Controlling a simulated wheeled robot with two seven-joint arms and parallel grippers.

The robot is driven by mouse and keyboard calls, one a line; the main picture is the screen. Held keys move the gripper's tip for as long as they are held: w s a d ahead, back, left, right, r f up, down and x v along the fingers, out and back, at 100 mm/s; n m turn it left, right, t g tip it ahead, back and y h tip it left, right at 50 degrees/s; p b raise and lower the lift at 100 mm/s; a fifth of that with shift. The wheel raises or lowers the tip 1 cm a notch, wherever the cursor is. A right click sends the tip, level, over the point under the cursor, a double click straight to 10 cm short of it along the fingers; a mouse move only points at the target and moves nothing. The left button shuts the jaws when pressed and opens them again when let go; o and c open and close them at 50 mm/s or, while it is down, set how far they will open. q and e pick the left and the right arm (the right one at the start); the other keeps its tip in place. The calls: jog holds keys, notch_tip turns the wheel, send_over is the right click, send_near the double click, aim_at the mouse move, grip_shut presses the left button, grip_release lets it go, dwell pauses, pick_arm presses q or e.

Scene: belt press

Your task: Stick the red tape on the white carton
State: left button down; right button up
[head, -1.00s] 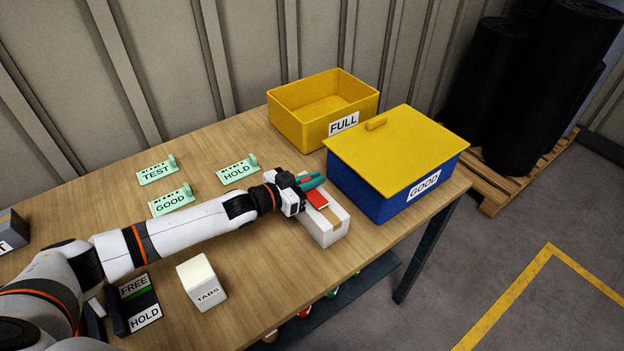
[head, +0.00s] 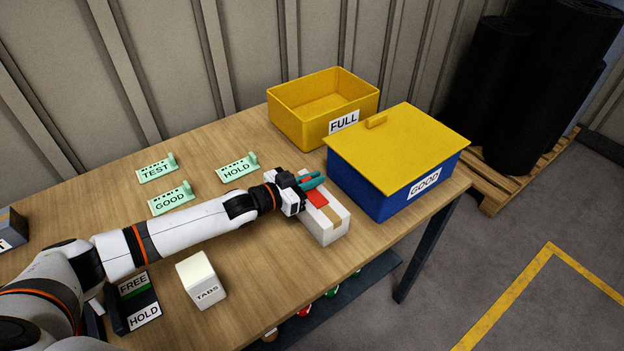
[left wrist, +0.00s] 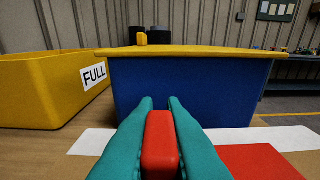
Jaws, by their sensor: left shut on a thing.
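The white carton (head: 328,224) lies on the wooden table in front of the blue bin, with a tan strip along its top. A flat red patch (head: 316,198) shows on the carton's top beside my left gripper (head: 312,182). The patch also shows at lower right in the left wrist view (left wrist: 258,162). My left gripper's teal fingers (left wrist: 160,125) are shut on a red upright piece (left wrist: 160,145) over the carton. I cannot tell whether this piece and the flat patch are joined as one red tape. My right gripper is not in view.
The blue GOOD bin (head: 375,194) with a yellow lid stands just behind the carton. An open yellow FULL bin (head: 290,125) is farther back. Green TEST, GOOD and HOLD plates lie left; a white TABS box (head: 201,278) stands in front. The table's front edge is near the carton.

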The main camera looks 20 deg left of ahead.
pick_arm(q)
jog(key=shift+s+f, duration=0.1)
jog(key=shift+f, duration=0.15)
dwell(0.6)
jog(key=c, duration=1.4)
grip_release()
jog(key=shift+c, duration=0.2)
jog(key=b+v, duration=0.2)
jog(key=v, duration=1)
jog(key=shift+r, duration=0.2)
jog(key=shift+a, duration=0.2)
